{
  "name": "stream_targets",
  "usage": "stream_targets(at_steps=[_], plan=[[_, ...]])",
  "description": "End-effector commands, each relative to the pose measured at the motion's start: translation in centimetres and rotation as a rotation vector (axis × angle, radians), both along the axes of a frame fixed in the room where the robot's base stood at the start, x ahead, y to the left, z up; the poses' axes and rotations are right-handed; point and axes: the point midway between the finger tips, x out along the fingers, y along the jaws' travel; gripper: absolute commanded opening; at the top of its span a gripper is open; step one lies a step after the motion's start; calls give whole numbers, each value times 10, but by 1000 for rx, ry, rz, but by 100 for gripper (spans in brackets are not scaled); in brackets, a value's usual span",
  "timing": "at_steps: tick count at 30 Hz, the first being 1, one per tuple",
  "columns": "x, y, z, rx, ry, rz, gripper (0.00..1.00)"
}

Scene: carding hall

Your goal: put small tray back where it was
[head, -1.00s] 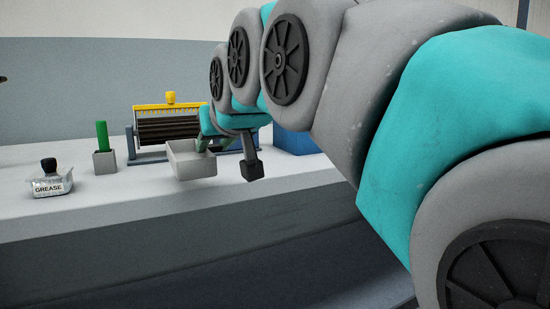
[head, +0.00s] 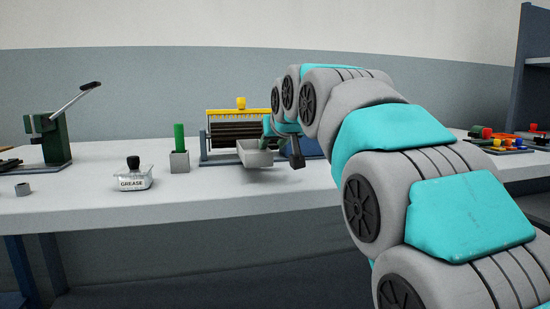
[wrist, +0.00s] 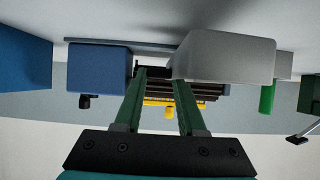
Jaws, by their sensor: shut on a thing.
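The small tray (head: 254,158) is a light grey open box in front of the roller device on the bench. My gripper (head: 269,143) is at the tray's right side and shut on it; the fingertips are small and partly hidden in the head view. In the wrist view my gripper's green fingers (wrist: 158,76) reach to the edge of the tray (wrist: 230,55). A shadow lies under the tray, and it seems held just above the bench top; the exact gap cannot be told.
The roller device (head: 240,132) with a yellow bar stands close behind the tray. Left are a grey holder with a green cylinder (head: 179,140), a grease pot (head: 135,178) and a green lever press (head: 52,140). A blue box (head: 313,150) stands right. The bench (head: 220,200) front is clear.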

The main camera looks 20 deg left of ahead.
Motion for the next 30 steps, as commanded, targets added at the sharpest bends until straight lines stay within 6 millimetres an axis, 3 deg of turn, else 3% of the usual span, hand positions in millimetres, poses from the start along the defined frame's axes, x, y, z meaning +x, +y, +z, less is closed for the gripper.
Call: stream_targets(at_steps=[5, 14, 25, 26, 30], plan=[[1, 0, -5, 0, 0, 0, 0], [1, 1, -35, -1, 0, 0, 0], [1, 1, -38, 0, -1, 0, 0], [1, 1, -38, -1, 0, 0, 41], [1, 1, -38, 0, -1, 0, 57]])
